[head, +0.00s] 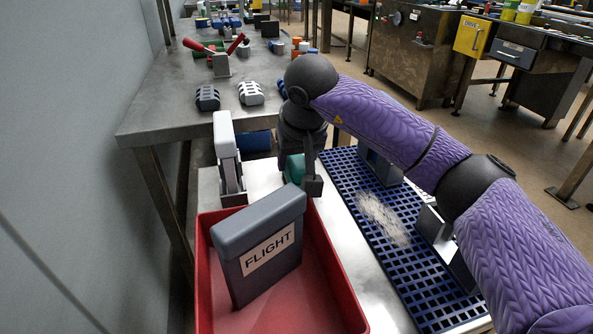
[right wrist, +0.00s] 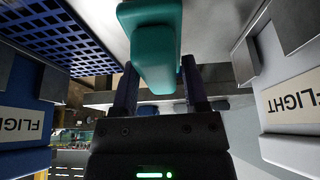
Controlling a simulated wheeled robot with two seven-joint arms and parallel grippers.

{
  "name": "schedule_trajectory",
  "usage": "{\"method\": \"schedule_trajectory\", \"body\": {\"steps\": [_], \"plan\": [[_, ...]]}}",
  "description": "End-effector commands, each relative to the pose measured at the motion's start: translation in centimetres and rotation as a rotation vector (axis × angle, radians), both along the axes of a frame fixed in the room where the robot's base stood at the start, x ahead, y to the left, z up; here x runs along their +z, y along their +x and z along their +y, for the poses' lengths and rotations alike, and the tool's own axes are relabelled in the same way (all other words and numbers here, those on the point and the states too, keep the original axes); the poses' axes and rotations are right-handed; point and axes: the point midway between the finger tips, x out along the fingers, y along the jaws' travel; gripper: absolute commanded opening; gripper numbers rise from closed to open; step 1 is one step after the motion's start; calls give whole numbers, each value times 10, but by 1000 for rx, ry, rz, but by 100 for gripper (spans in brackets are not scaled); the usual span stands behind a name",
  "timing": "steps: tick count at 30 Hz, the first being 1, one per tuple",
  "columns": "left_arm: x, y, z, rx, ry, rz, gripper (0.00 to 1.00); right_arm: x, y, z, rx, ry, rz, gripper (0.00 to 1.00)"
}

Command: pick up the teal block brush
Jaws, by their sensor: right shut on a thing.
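The teal block brush (head: 294,168) is in the head view, mostly hidden behind my right gripper (head: 312,178). In the right wrist view the teal block brush (right wrist: 153,45) sits between the two dark fingers of my right gripper (right wrist: 160,85). The gripper is shut on it. The brush is over or on the pale metal worktop, beyond the red bin; I cannot tell whether it touches the surface. Its underside is hidden. My left gripper is not in view.
A red bin (head: 205,290) holds a grey block labelled FLIGHT (head: 262,250). A blue grid mat (head: 405,275) with pale debris (head: 385,220) lies right of it. A grey upright block (head: 226,145) stands left of the gripper. A steel table (head: 180,105) is behind.

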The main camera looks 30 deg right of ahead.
Motion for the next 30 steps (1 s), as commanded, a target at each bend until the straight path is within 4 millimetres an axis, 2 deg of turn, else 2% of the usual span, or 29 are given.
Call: {"method": "schedule_trajectory", "body": {"steps": [5, 7, 15, 18, 21, 28, 29, 30], "plan": [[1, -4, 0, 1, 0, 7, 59, 0, 0, 0, 0, 0, 0, 0], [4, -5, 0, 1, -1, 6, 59, 7, 0, 0, -1, 1, -2, 0], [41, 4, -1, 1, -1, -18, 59, 80, 0, 0, -1, 2, -8, 0], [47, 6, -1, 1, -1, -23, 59, 96, 0, 0, -2, 1, -5, 0], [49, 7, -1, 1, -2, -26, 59, 102, 0, 0, -3, 1, -2, 0], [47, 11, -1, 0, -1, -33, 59, 100, 0, 0, -2, 1, 0, 0], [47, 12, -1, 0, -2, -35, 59, 100, 0, 0, -2, 1, 0, 51], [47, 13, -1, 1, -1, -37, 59, 100, 0, 0, -2, 1, 0, 43]]}}
